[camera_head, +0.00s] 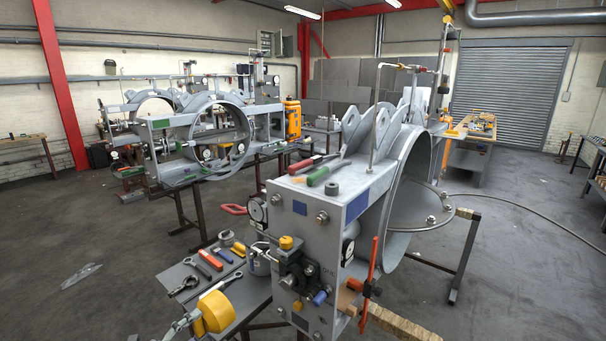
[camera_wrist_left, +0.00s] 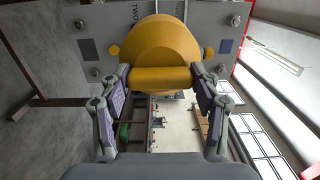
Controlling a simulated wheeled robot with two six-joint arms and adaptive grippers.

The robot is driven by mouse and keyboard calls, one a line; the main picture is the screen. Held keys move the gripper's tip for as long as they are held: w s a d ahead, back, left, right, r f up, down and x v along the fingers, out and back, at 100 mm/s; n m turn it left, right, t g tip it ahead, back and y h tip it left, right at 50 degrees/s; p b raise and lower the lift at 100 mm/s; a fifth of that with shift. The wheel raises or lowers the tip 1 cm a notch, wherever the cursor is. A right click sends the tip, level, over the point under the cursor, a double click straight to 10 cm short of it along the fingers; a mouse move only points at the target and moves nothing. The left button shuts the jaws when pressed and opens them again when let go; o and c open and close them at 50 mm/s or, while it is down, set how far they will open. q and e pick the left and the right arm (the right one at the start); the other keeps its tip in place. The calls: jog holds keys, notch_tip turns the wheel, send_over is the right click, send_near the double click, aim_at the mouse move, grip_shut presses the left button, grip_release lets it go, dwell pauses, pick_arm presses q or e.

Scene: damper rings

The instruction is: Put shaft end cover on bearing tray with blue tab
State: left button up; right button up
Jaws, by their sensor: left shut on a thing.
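A yellow domed cover (camera_head: 215,311), which I take to be the shaft end cover, is at the bottom of the head view. My left gripper (camera_head: 190,322) is shut on it. In the left wrist view the cover (camera_wrist_left: 155,42) shows as a yellow disc with a thick grip bar between the fingers of the left gripper (camera_wrist_left: 161,78). The cover hangs over the front of a grey tray (camera_head: 178,272) that bears several tools. My right gripper is not in view.
A large grey housing (camera_head: 345,210) stands right of the tray, with a dark valve block (camera_head: 297,270) on its front. A wrench (camera_head: 222,283) and a red-handled tool (camera_head: 210,259) lie on the tray. Another machine frame (camera_head: 185,130) stands behind. Open floor lies left.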

pick_arm(q)
jog(key=shift+s+d+r+n+t+y, duration=0.2)
jog(key=shift+s+d+n+t+y, duration=0.25)
jog(key=shift+s, duration=0.45)
jog(key=s+f+n+t+y, duration=0.1)
jog(key=s+n+y, duration=0.15)
jog(key=s, duration=0.35)
jog(key=d+n+t+y, duration=0.2)
jog(key=d+n+y, duration=0.2)
jog(key=d+y, duration=0.45)
jog(key=shift+g+h, duration=0.25)
jog(key=shift+h, duration=0.4)
notch_tip(320, 180, down, 6)
jog(key=b, duration=0.5)
jog(key=shift+w+r, duration=0.1)
jog(key=shift+r, duration=0.15)
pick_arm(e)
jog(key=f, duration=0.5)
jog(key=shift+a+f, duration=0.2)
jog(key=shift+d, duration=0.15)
